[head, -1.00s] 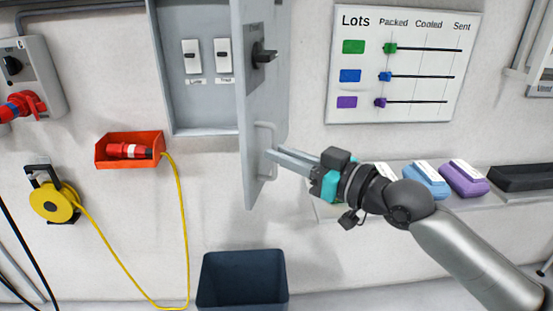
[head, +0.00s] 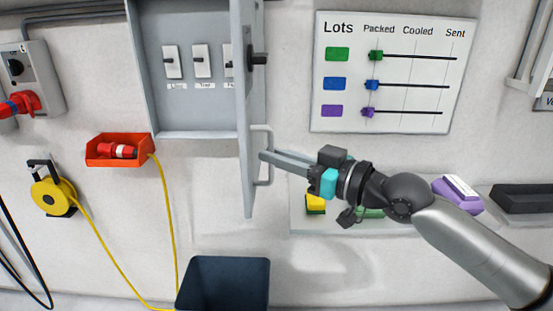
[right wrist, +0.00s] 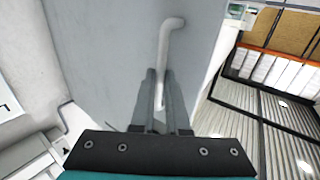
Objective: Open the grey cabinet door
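The grey cabinet door (head: 246,185) stands swung out from the grey wall cabinet (head: 190,130), seen nearly edge-on in the head view. Several switches show inside the cabinet. The door's pale bar handle (head: 270,138) is on the door's right-hand face; it also shows in the right wrist view (right wrist: 164,50). My right gripper (head: 264,156) reaches in from the right at the handle. In the right wrist view its two fingers (right wrist: 160,100) lie close on either side of the handle's bar and look shut on it. My left gripper is not in view.
A dark bin (head: 225,285) stands below the door. A red holder (head: 115,160) with a yellow cable hangs at left. A shelf (head: 300,222) with coloured packs runs behind my right arm, below the Lots board (head: 400,120).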

